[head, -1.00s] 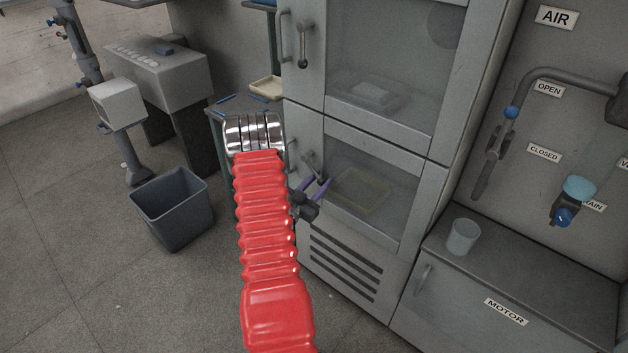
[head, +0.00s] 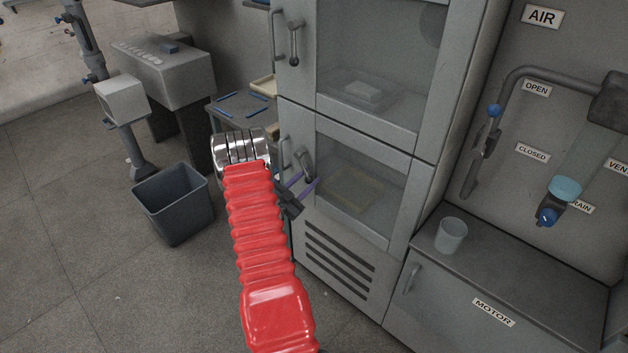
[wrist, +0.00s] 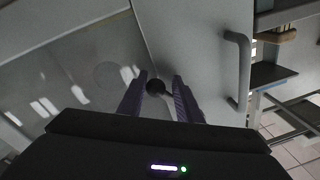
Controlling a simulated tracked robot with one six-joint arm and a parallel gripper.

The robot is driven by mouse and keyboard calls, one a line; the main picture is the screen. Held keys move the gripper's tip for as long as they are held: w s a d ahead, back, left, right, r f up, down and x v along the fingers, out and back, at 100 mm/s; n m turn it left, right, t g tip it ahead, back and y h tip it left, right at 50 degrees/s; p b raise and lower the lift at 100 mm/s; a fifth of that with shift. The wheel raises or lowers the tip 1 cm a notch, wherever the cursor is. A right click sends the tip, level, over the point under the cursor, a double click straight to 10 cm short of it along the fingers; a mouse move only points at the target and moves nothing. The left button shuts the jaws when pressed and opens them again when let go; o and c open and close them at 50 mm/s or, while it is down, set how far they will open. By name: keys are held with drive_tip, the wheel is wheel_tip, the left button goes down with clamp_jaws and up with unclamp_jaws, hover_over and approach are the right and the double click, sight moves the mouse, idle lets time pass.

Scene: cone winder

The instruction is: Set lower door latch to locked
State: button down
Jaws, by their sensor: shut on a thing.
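The lower door latch (head: 304,163) is a dark grey lever on the left side of the cabinet's lower door (head: 375,215). It slants down and to the right in the head view. My gripper (head: 307,182) has purple fingers at the latch's lower end. In the wrist view, the latch's dark round knob (wrist: 155,88) sits between the two fingers, and my gripper (wrist: 153,84) is shut on it. The rest of the lever is mostly hidden in the wrist view.
The lower door handle (head: 284,153) stands just left of the latch; it also shows in the wrist view (wrist: 238,70). The upper door latch (head: 294,42) hangs down above. A grey bin (head: 172,205) stands on the floor at left. A cup (head: 451,236) stands on the right counter.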

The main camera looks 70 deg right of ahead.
drive_tip(key=shift+w+d+r, duration=0.15)
drive_tip(key=shift+r, duration=0.25)
drive_tip(key=c, duration=1.6)
unclamp_jaws()
drive_tip(key=o, duration=0.4)
drive_tip(key=shift+f, duration=0.25)
drive_tip(key=shift+a, duration=0.2)
drive_tip(key=v, duration=1.3)
drive_tip(key=shift+a+f, duration=0.15)
drive_tip(key=shift+a, duration=0.15)
drive_tip(key=shift+c, duration=0.3)
